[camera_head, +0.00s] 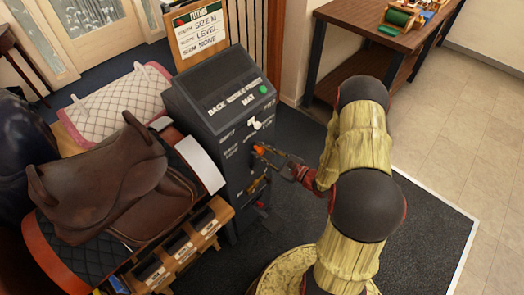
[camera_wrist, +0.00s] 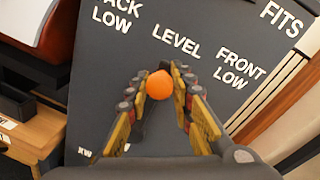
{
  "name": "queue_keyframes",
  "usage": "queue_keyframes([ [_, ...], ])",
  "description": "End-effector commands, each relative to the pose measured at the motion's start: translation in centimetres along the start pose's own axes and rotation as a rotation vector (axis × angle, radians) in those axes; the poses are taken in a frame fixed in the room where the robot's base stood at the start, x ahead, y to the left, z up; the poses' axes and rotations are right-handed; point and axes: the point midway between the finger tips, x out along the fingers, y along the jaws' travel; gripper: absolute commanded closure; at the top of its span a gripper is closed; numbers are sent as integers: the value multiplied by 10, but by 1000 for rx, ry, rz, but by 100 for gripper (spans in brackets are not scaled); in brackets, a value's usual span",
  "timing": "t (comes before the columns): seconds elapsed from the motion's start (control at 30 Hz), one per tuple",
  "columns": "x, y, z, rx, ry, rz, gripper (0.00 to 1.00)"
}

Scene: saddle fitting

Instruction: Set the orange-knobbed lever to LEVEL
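The orange knob (camera_wrist: 159,85) of the lever sits between my two fingertips in the wrist view, just below the printed word LEVEL (camera_wrist: 177,42). The dark lever arm under it is hard to tell from the grey panel. My gripper (camera_wrist: 160,74) is closed in around the knob, one finger on each side, with little or no gap. In the head view the orange knob (camera_head: 259,149) shows on the front of the dark cabinet (camera_head: 215,95), and my gripper (camera_head: 276,156) reaches it from the right.
BACK LOW (camera_wrist: 112,18) is printed left of LEVEL and FRONT LOW (camera_wrist: 238,68) right of it. A white knob (camera_head: 254,124) stands above the orange one. A brown saddle (camera_head: 105,185) is left of the cabinet. An order board (camera_head: 200,32) reads SIZE M, LEVEL, NONE.

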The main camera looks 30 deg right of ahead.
Motion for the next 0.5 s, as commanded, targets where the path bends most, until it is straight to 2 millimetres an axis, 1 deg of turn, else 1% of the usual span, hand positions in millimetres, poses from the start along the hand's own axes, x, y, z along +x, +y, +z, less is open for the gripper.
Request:
queue_keyframes([
  [0.07, 0, -1, 0, -1, -1, 0, 72],
  [0.3, 0, 0, 0, 0, 0, 0, 58],
  [0.5, 0, 0, 0, 1, 0, 0, 58],
])
